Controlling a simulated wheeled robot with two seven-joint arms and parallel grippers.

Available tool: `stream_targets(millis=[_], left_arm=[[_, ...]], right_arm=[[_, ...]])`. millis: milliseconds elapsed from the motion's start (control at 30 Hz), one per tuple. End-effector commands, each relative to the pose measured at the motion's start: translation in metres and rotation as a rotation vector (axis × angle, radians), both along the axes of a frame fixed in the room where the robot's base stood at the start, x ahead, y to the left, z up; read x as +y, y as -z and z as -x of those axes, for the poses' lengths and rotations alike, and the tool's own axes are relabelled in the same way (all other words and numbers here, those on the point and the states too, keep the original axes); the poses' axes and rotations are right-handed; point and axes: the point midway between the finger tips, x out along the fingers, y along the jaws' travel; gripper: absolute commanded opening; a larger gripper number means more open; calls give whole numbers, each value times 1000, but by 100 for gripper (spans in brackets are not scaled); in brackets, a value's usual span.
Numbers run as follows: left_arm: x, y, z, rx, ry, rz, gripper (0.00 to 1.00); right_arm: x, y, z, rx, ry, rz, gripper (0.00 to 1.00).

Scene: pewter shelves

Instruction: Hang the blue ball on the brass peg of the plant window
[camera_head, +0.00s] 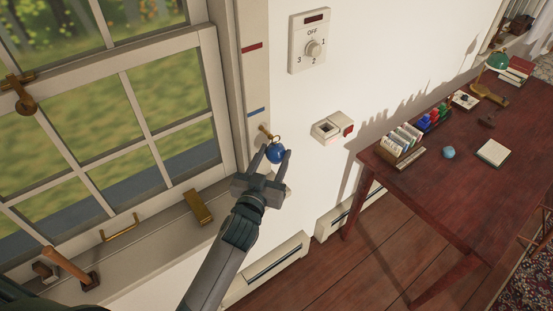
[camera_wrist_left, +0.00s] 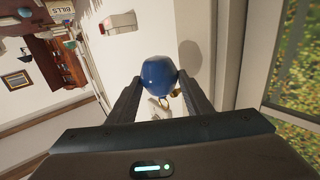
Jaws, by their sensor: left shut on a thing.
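The blue ball (camera_head: 275,154) has a small brass ring at its top. My left gripper (camera_head: 274,158) is shut on the ball, one finger on each side. The brass peg (camera_head: 264,130) sticks out of the window frame's right post, below a blue mark. The ball's ring is close beside the peg's end; I cannot tell whether the ring is around it. In the left wrist view the ball (camera_wrist_left: 159,77) sits between both fingertips, with a bit of brass just below it. My right gripper is not in view.
The window (camera_head: 115,125) with its sill (camera_head: 165,235) is at left. A dial (camera_head: 312,48) and a switch box (camera_head: 332,127) are on the white wall to the right. A wooden desk (camera_head: 440,195) holding several small objects stands further right.

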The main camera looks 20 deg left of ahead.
Motion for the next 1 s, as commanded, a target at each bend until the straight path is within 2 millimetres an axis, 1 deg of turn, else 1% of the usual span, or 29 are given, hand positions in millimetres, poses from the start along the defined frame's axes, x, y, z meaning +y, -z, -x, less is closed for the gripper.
stream_targets(millis=[467, 733, 1000], left_arm=[[20, 2, -15, -1, -1, -2, 22], [26, 8, -20, -1, -1, 0, 22], [27, 11, -21, -1, -1, -1, 22]], right_arm=[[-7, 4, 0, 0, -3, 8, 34], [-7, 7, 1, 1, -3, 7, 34], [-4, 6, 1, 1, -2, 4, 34]])
